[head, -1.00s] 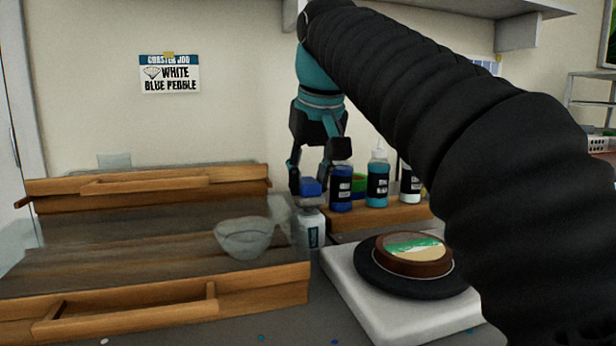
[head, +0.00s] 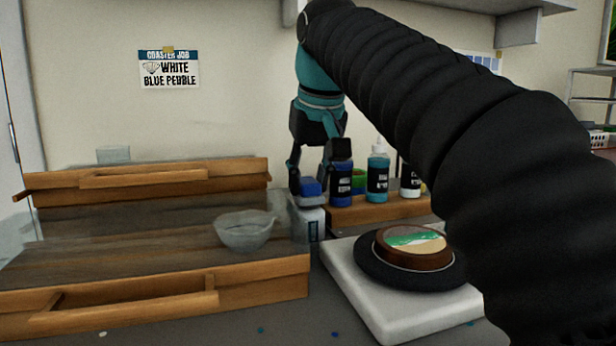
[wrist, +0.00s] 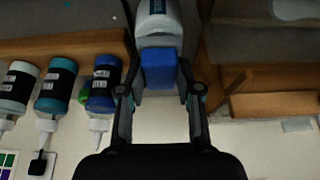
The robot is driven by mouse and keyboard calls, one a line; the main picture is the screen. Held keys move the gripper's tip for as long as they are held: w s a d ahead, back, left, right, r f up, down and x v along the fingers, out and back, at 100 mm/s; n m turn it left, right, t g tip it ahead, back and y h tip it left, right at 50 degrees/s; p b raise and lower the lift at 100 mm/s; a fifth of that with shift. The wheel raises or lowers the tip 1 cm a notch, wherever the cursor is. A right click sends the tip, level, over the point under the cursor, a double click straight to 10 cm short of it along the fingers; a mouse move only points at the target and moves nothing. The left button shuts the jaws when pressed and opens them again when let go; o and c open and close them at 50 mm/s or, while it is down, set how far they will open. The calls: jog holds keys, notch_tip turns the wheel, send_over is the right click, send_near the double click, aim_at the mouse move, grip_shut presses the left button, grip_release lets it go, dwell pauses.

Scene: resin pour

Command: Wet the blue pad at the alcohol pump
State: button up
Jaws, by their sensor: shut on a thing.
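The blue pad (head: 311,187) is between the fingers of my gripper (head: 310,183), which is shut on it. The white alcohol pump bottle (head: 308,222) with a dark label stands directly below the pad. The pad looks pressed down on or very close to the bottle's top; the pump head itself is hidden. In the wrist view my gripper (wrist: 160,90) holds the pad (wrist: 158,68) between its two fingers, with the white bottle (wrist: 158,22) just beyond it.
Bottles of dark blue (head: 341,184), teal (head: 377,176) and white stand on a wooden rack (head: 375,212) to the right. A round coaster mould (head: 412,243) sits on a black turntable over a white slab. A clear bowl (head: 245,232) stands left, by wooden-handled frames.

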aim_at(308, 182)
dwell(0.4)
jog(key=shift+r+p, duration=1.1)
jog(key=shift+r, duration=2.35)
jog(key=shift+s+a, duration=0.1)
